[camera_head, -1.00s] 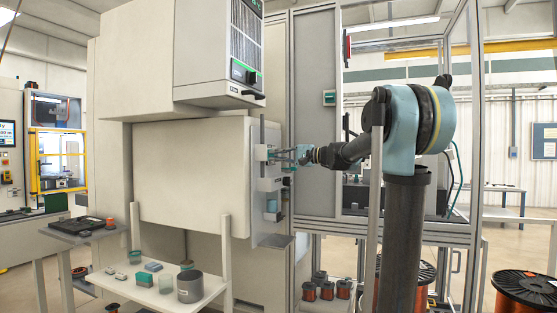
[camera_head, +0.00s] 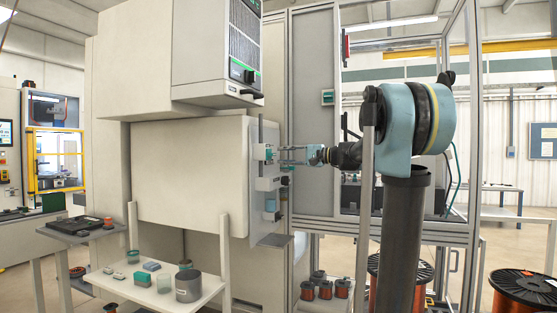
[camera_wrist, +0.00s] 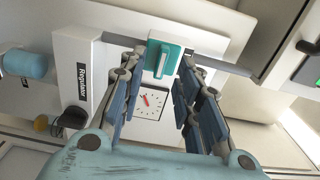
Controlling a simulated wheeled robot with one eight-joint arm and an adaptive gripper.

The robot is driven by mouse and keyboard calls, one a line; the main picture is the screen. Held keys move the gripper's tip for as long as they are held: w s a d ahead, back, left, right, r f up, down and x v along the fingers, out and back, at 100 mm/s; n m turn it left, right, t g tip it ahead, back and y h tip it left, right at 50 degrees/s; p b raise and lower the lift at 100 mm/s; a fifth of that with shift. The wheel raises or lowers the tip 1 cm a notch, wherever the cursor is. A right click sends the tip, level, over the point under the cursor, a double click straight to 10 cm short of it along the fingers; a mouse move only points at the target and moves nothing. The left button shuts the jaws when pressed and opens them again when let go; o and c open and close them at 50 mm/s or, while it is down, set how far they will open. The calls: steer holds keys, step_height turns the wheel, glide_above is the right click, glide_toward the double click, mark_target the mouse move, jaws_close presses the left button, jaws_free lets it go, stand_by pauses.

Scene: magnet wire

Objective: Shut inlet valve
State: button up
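A teal valve handle (camera_wrist: 163,58) stands on a white block mounted on a grey rail in the wrist view. It lies between the tips of my gripper (camera_wrist: 160,70), whose two fingers are spread apart with a visible gap on either side of the handle. In the head view, the teal valve (camera_head: 263,152) is at the top of the panel on the cabinet's right side. My gripper (camera_head: 282,155) points left at it, level with it. Whether the fingertips reach around the handle or stop short in depth I cannot tell.
A small square gauge (camera_wrist: 150,101) with a red needle is below the handle. A block labelled "Regulator" (camera_wrist: 82,85) is left of it, with a blue cylinder (camera_wrist: 28,64) further left. A shelf (camera_head: 150,292) with cups stands low left; a framed enclosure (camera_head: 312,120) stands behind.

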steer(key=v, duration=0.7)
steer(key=shift+d, duration=0.2)
steer(key=s+f+n+g+h, duration=0.15)
steer(key=s+f+h, duration=0.25)
steer(key=s+f, duration=0.75)
steer(key=s+f+n+g+h, duration=0.15)
steer(key=s+f+h, duration=0.25)
steer(key=s+f, duration=0.75)
steer(key=s+d+f+h, duration=0.4)
steer(key=s+d+f, duration=0.2)
steer(key=f, duration=0.6)
steer(key=s+d+f+n+g+h, duration=0.1)
steer(key=s+d+f+h, duration=0.4)
steer(key=f, duration=0.7)
steer(key=s+d, duration=0.2)
steer(key=shift+s+d+f, duration=0.2)
steer(key=shift+s+d, duration=0.05)
steer(key=shift+d, duration=0.1)
